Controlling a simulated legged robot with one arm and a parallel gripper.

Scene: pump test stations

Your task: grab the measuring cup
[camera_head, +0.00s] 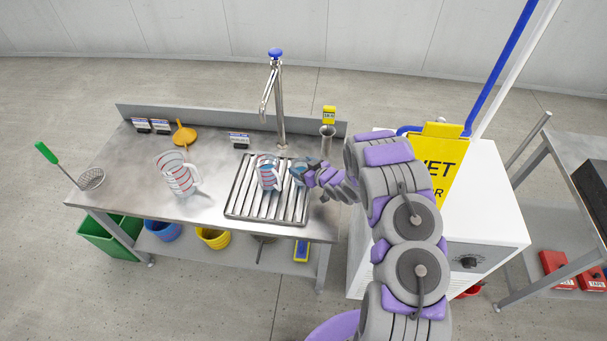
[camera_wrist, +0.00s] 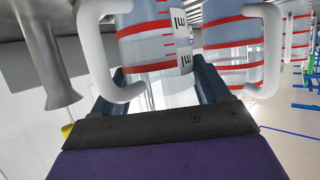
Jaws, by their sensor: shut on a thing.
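A clear measuring cup with red and blue markings (camera_head: 267,173) stands on the slatted drain rack (camera_head: 240,205) below the tap. My gripper (camera_head: 290,173) reaches it from the right and is shut on it. In the wrist view my gripper's two dark fingers (camera_wrist: 163,88) are at the clear body of the measuring cup (camera_wrist: 147,45), which shows red bands and a white handle. The exact contact is hard to see through the clear walls. A larger clear cup with red bands (camera_head: 177,173) stands on the steel counter left of the rack.
A tap (camera_head: 279,100) rises behind the rack, with a metal cylinder (camera_head: 327,140) to its right. An orange funnel (camera_head: 184,135) and small labels stand at the back of the counter (camera_head: 130,180). A white cabinet (camera_head: 490,215) with a yellow sign (camera_head: 442,160) is at right.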

